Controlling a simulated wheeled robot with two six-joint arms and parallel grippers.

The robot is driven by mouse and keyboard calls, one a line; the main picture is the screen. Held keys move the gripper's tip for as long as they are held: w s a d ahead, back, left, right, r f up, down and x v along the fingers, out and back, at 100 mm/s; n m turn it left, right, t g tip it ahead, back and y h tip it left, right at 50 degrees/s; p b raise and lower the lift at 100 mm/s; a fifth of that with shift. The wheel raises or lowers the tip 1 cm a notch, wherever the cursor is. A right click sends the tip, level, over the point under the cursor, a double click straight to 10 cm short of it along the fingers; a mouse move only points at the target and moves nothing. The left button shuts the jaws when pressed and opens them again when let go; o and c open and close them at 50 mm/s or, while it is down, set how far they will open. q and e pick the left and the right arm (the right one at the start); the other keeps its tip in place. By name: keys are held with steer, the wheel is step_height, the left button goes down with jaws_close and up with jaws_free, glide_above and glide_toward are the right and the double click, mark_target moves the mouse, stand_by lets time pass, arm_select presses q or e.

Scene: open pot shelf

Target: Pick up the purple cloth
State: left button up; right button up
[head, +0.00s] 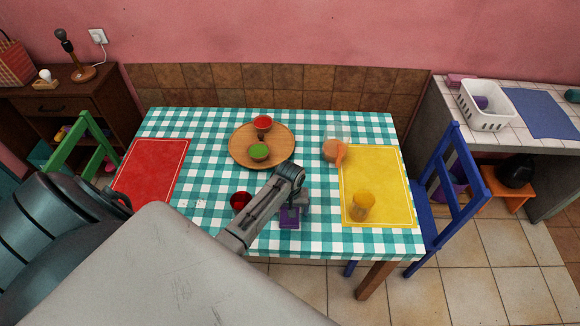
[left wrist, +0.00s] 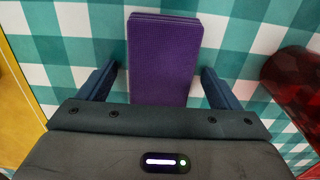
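The purple cloth (head: 289,218) is a small folded rectangle lying on the checked tablecloth near the table's front edge. In the left wrist view the purple cloth (left wrist: 165,60) lies flat, with layered folds at its far edge. My left gripper (head: 297,206) is over the cloth and hides part of it in the head view. In the left wrist view the fingers of my left gripper (left wrist: 157,75) are apart, one on each side of the cloth, with gaps between. I cannot tell their exact height above the table. My right gripper is not in view.
A red cup (head: 240,201) stands close left of the cloth. A yellow mat (head: 385,170) with a yellow-topped jar (head: 362,206) is on the right. A round wooden tray (head: 282,143) with bowls sits behind. A red mat (head: 150,172) lies left.

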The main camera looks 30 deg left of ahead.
arm_select(q)
steer(key=c, duration=1)
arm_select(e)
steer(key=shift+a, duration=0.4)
arm_select(q)
steer(key=shift+r, duration=0.1)
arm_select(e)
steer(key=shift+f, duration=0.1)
